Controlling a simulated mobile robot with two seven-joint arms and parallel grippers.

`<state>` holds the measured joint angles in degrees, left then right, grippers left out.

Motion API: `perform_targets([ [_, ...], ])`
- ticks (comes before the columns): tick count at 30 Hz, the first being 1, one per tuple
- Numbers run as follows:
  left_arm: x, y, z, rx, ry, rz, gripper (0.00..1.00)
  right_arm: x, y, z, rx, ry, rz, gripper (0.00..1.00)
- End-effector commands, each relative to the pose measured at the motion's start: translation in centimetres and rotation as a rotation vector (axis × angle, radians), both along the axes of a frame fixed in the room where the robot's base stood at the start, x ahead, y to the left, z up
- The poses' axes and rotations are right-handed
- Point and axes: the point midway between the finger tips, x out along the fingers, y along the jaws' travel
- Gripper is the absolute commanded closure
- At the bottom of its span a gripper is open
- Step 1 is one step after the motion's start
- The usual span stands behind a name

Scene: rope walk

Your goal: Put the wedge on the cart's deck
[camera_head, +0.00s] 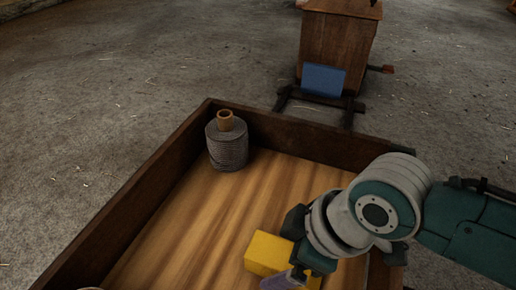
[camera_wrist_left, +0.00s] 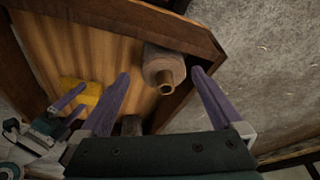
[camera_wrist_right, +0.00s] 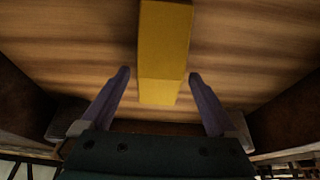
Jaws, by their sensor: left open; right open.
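The yellow wedge (camera_head: 268,252) lies on the wooden floor of the cart's deck (camera_head: 205,215), near the front right. In the right wrist view the wedge (camera_wrist_right: 165,45) runs between the finger tips. My right gripper (camera_head: 290,273) is open around it, with a gap on each side; my arm hides part of the wedge in the head view. The left wrist view shows the wedge (camera_wrist_left: 88,92) beside my right gripper. My left gripper (camera_wrist_left: 160,72) is open and empty, its fingers framing the spool from a distance; I cannot make it out in the head view.
Dark raised walls (camera_head: 130,195) edge the deck. A grey spool of cord (camera_head: 227,148) with a tan core stands in the far corner. Beyond the deck is a wooden cabinet (camera_head: 338,45) with a blue panel (camera_head: 323,80). The deck's middle is clear.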

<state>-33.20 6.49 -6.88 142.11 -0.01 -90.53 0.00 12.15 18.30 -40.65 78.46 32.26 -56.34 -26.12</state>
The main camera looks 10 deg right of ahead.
Motion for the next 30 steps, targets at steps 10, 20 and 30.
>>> perform_targets([
  [10, 0.0, 0.0, 6.3, 0.000, 0.000, 0.000, 0.00, -1.4, -2.2, 7.0, -0.003, 0.000, -0.001, 0.05],
  [20, 0.0, 0.2, 9.4, 0.008, 0.000, -0.006, 0.00, -2.5, -3.7, 11.0, -0.001, 0.001, 0.000, 0.05],
  [30, 0.0, 0.3, 9.4, 0.011, 0.000, -0.007, 0.00, -5.5, -0.8, 14.1, 0.056, 0.014, -0.119, 0.05],
])
